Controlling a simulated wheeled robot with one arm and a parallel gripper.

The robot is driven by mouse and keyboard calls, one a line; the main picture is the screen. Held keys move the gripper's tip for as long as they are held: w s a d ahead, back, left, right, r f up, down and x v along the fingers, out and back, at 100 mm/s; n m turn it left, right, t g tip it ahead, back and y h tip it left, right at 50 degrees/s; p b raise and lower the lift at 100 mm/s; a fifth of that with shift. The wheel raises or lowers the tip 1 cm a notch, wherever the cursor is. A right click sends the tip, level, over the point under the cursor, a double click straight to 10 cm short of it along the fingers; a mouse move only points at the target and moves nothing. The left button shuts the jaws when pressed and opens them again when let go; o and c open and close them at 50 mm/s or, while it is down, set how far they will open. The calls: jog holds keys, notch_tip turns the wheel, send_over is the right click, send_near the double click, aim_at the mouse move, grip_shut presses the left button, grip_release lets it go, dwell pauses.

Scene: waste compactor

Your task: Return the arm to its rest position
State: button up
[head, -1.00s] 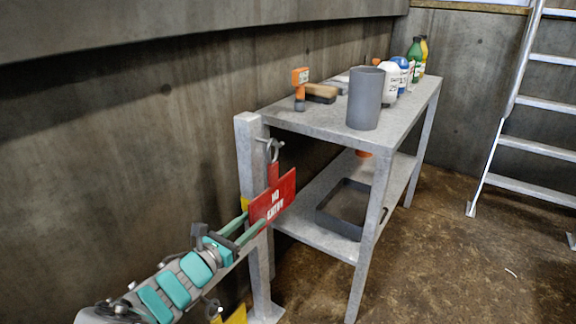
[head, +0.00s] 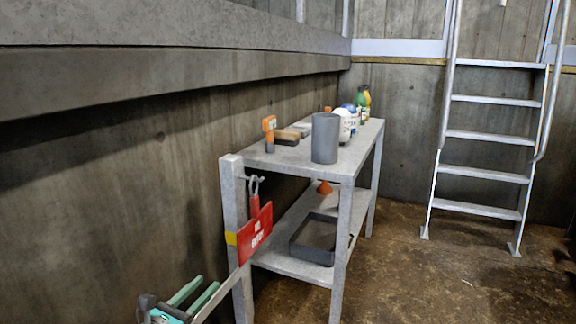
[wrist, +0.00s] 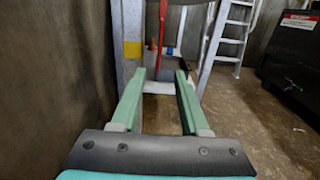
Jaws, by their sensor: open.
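My gripper (head: 200,293) is at the lower left of the head view, with its two green fingers apart and nothing between them. The red "NO ENTRY" sign (head: 256,233) hangs by a ring from a hook on the shelf's near post, apart from the fingertips. In the wrist view the sign (wrist: 160,30) shows edge-on as a thin red strip beyond the fingers.
The grey metal shelf (head: 341,168) stands along the left wall. On it are a grey cylinder (head: 325,138), an orange-handled tool (head: 269,130) and several bottles. A dark tray (head: 315,258) lies on the lower level. A ladder (head: 490,135) stands behind.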

jog(key=w+d+r+m+g+h, duration=0.1)
jog(key=d+r+m+g+h, duration=0.2)
jog(key=d, duration=0.6)
jog(key=d+r+m+g+h, duration=0.1)
jog(key=d+m+g, duration=0.1)
jog(key=d+m, duration=0.45)
jog(key=s+d+m+g, duration=0.4)
jog(key=d, duration=0.6)
jog(key=s+d+m+g, duration=0.4)
jog(key=d, duration=0.7)
jog(key=s+d+f+m+g+y, duration=0.2)
jog(key=s+d+m, duration=0.1)
jog(key=s, duration=0.4)
jog(key=s+d+f+m+g+y, duration=0.1)
jog(key=s+d+m+g+y, duration=0.1)
jog(key=s+d+m+g, duration=0.3)
jog(key=s+a+f+m+t+y, duration=0.1)
jog(key=s+a+m+y, duration=0.1)
jog(key=s+a, duration=0.3)
jog(key=s+a+f+m+y, duration=0.1)
jog(key=s+a+m+y, duration=0.2)
jog(key=s, duration=0.6)
jog(key=shift+a+f+m+t+y, duration=0.2)
jog(key=shift+a+m+t+y, duration=0.2)
jog(key=shift+a+y, duration=0.7)
